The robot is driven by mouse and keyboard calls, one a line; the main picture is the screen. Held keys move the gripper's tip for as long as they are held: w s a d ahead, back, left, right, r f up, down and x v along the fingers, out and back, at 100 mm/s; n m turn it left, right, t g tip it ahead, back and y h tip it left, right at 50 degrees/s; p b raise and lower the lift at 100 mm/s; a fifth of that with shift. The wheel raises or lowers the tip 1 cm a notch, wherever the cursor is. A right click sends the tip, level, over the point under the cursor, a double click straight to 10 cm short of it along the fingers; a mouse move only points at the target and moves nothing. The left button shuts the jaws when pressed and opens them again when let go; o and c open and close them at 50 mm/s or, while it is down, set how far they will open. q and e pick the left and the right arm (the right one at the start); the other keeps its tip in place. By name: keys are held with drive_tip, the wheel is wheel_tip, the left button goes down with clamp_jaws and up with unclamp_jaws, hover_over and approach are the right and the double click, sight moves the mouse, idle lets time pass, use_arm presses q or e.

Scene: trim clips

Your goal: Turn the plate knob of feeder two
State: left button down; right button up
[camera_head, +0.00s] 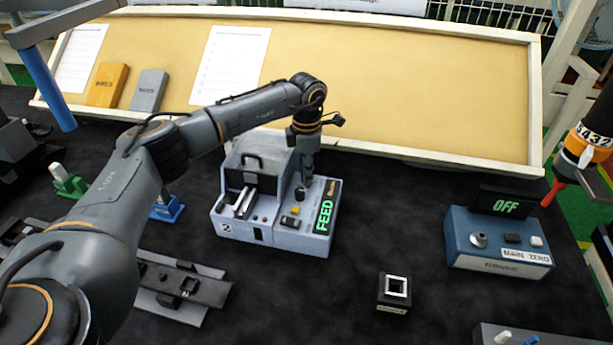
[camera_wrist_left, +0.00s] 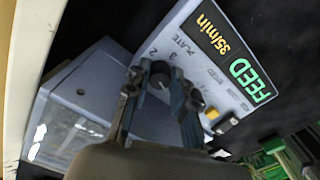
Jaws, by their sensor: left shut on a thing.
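Feeder two (camera_head: 231,232) is the pale blue-grey machine marked "2" on its front, standing on the dark table. Its control panel shows in the left wrist view (camera_wrist_left: 210,75), with a lit green "FEED", an orange "35/min" and the word "PLATE". The plate knob (camera_wrist_left: 159,82) is dark and round with a white mark, beside the printed 2 and 3. My left gripper (camera_wrist_left: 157,97) is shut on the knob, one finger on each side. In the head view my left gripper (camera_head: 303,180) reaches down onto the panel and hides the knob.
A yellow switch (camera_wrist_left: 212,113) sits close to the gripper on the panel. A blue box (camera_head: 498,245) reading "OFF" stands to the right. A small black block (camera_head: 393,306) and a grey rail fixture (camera_head: 180,292) lie in front. Table between feeder and blue box is clear.

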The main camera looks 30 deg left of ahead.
use_arm(q)
drive_tip(key=shift+m+b, duration=0.4)
drive_tip(key=shift+m, duration=0.5)
drive_tip(key=shift+r, duration=0.15)
drive_tip(key=c, duration=1.4)
unclamp_jaws()
wheel_tip(320, 180, up, 12)
